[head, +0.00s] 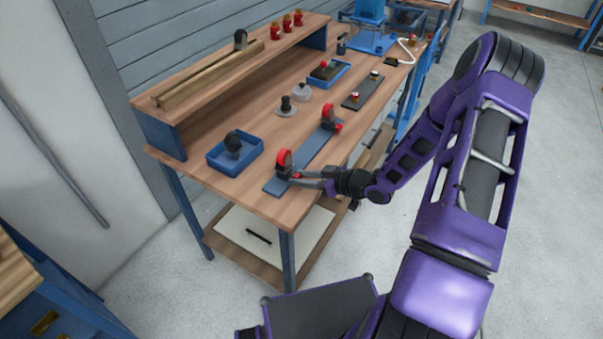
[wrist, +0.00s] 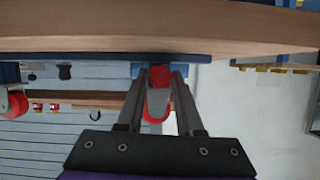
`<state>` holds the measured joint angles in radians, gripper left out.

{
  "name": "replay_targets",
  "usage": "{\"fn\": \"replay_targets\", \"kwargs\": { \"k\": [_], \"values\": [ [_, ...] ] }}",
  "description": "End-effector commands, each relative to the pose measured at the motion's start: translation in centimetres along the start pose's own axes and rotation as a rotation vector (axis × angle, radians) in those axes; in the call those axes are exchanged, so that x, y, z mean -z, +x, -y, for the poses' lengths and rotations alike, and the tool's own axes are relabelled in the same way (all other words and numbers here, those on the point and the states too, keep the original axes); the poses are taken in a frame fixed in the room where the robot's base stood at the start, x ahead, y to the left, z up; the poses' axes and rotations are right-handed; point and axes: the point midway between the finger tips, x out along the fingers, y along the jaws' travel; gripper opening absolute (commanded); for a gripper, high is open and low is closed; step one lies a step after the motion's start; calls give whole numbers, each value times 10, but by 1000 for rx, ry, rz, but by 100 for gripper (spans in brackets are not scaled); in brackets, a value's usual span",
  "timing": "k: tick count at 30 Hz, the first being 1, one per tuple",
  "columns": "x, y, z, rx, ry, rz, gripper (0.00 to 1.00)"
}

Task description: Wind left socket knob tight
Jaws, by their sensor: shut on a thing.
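The left socket (head: 283,158) is a red ring-like fitting standing upright on the near end of a long blue-grey plate (head: 312,157). Its small red knob (head: 296,175) is on the side facing my arm. My gripper (head: 299,178) reaches in from the right, low over the table edge, and is shut on this knob. In the wrist view, which looks upside down, the red knob (wrist: 159,76) sits between the two fingertips, with the socket's red and grey body (wrist: 157,103) behind it. How tight the knob is cannot be told.
A second red socket (head: 328,113) stands at the plate's far end. A blue tray (head: 216,158) with a dark round-topped piece is left of the plate. The bench edge runs close under my gripper. A raised shelf (head: 215,72) lines the back.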

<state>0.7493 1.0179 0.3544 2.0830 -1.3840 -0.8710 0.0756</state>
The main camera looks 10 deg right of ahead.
Motion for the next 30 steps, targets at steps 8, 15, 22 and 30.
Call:
{"fn": "replay_targets", "kwargs": {
  "k": [8, 15, 22, 30],
  "values": [
    [-1, 0, -1, 45, 111, 0, 0],
    [-1, 0, -1, 58, 143, 1, 0],
    [-1, 0, -1, 59, 145, 1, 0],
    [-1, 0, -1, 59, 144, 0, 48]
  ]
}}
